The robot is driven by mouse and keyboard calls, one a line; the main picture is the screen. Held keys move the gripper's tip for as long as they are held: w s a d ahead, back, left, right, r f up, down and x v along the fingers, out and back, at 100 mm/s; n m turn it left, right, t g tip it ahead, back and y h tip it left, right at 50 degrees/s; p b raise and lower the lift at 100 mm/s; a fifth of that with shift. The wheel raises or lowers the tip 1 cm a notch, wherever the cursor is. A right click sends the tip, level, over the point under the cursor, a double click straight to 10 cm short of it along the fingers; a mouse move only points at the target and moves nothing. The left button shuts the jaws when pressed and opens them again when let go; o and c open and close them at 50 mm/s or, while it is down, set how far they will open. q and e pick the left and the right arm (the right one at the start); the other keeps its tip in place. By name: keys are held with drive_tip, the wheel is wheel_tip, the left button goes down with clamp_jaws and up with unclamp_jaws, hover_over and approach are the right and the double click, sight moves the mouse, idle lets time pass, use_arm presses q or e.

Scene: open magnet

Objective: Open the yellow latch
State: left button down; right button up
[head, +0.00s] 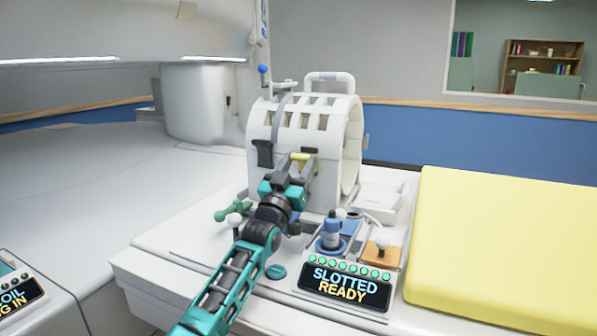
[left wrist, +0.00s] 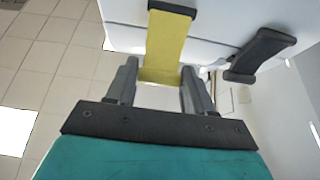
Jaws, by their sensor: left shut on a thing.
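The yellow latch (head: 300,157) is on the front of the white slotted ring-shaped coil (head: 327,118) in the head view. In the left wrist view the yellow latch (left wrist: 166,42) is a strip running down from a dark mount, with its lower end between my fingers. My left gripper (head: 294,172) reaches up to the latch from the front and is shut on it; its two grey fingers (left wrist: 160,78) stand either side of the strip in the wrist view. The gripper hides part of the latch in the head view. My right gripper is not in view.
A dark latch (head: 264,153) sits left of the yellow one. Below are a green handle (head: 230,211), a blue bottle-like part (head: 331,232), an orange block (head: 381,251) and a display (head: 344,289) reading "SLOTTED READY". A yellow pad (head: 500,245) fills the right.

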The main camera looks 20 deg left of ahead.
use_arm(q)
drive_tip(key=shift+c, duration=2.4)
unclamp_jaws()
drive_tip(key=s+f+p, duration=0.1)
drive_tip(key=s+p, duration=0.1)
drive_tip(key=s, duration=1.2)
drive_tip(key=shift+s+a+f, duration=0.2)
drive_tip(key=shift+s+a, duration=0.05)
drive_tip(key=shift+s, duration=0.1)
